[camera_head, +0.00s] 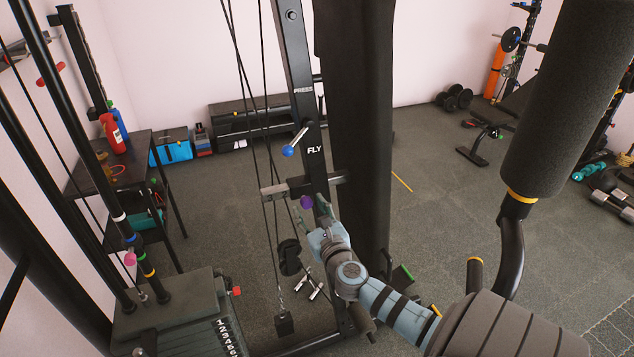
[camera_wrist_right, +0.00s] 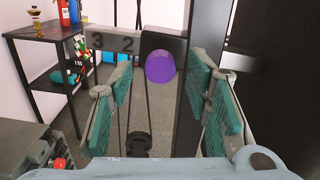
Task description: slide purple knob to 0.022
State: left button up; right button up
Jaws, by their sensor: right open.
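The purple knob (camera_head: 307,202) sits on a dark sliding block on a horizontal grey bar (camera_head: 272,191) of the gym machine. In the right wrist view the round purple knob (camera_wrist_right: 160,67) faces me, just right of the numbers 3 and 2 on the bar (camera_wrist_right: 112,42). My right gripper (camera_head: 314,212) is in front of the knob. Its teal finger pads (camera_wrist_right: 166,95) are open, one on each side of the knob, and do not appear to touch it. My left gripper is not in view.
The machine's upright post (camera_head: 296,80) carries a blue-tipped pin (camera_head: 288,151) above the bar. Cables hang left of the post. A weight stack (camera_head: 170,310) stands at lower left, and a black padded roller (camera_head: 570,95) fills the upper right. A dark shelf (camera_head: 110,165) stands further back.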

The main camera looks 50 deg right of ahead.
jog(key=v, duration=1.1)
jog(key=shift+d, duration=0.1)
